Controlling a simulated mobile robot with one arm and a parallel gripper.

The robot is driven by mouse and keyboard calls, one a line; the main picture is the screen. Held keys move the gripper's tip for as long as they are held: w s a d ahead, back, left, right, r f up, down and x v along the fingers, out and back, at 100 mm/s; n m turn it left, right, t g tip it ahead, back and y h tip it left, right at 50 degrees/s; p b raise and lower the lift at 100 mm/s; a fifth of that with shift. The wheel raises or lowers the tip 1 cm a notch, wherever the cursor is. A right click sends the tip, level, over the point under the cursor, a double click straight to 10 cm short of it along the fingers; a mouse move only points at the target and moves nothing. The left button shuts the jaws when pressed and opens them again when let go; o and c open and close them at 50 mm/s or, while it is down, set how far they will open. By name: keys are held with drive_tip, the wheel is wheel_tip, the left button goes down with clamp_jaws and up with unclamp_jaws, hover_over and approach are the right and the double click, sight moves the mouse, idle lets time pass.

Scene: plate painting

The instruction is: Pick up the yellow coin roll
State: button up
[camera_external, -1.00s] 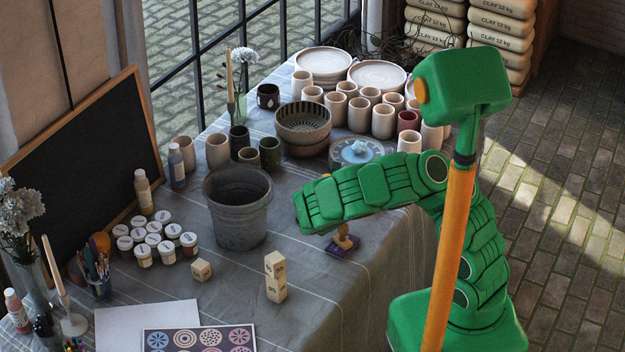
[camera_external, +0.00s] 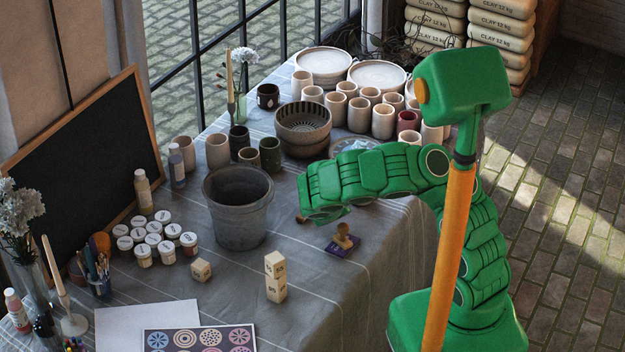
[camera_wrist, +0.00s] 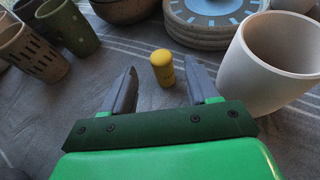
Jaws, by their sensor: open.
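The yellow coin roll (camera_wrist: 162,67) is a small upright cylinder with a domed yellow top, standing on the grey cloth in the wrist view. My gripper (camera_wrist: 160,78) is open, with one grey finger on each side of the roll. The roll is between and slightly beyond the fingertips, with gaps on both sides and no contact visible. In the external view my green arm (camera_external: 375,172) reaches left over the table, and the roll cannot be made out there.
A pale cup (camera_wrist: 262,68) stands close to the right finger. Stacked round discs with a blue top (camera_wrist: 212,14) are behind the roll. Dark speckled cups (camera_wrist: 70,27) stand at left.

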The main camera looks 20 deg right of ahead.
drive_tip(key=shift+x, duration=1.6)
drive_tip(key=shift+r, duration=0.1)
drive_tip(key=shift+c, duration=0.2)
clamp_jaws()
